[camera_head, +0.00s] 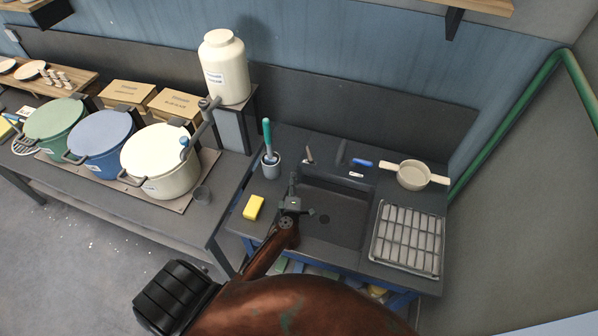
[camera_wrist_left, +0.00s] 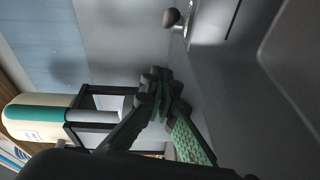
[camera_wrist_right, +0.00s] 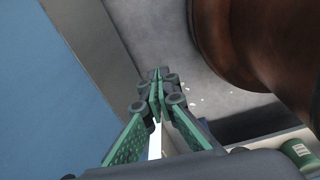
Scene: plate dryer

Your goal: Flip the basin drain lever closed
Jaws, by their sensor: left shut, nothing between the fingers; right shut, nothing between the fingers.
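The dark basin (camera_head: 345,211) is set into the counter, with a round drain hole (camera_head: 324,219) in its floor. A small lever-like part (camera_head: 309,155) stands on the counter behind the basin's back left corner. In the left wrist view a ball-ended knob (camera_wrist_left: 171,17) on a metal base looks like the same lever. My left gripper (camera_head: 293,178) is at the basin's left edge, shut and empty, apart from the knob; its fingertips (camera_wrist_left: 160,82) meet in the wrist view. My right gripper (camera_wrist_right: 158,84) is shut and empty, outside the head view.
A yellow sponge (camera_head: 254,207) and a brush cup (camera_head: 271,167) stand left of the basin. A blue-handled item (camera_head: 362,163) lies behind it. A cream pan (camera_head: 413,175) and a dish rack (camera_head: 407,238) are on the right. Large pots (camera_head: 160,162) line the left counter.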

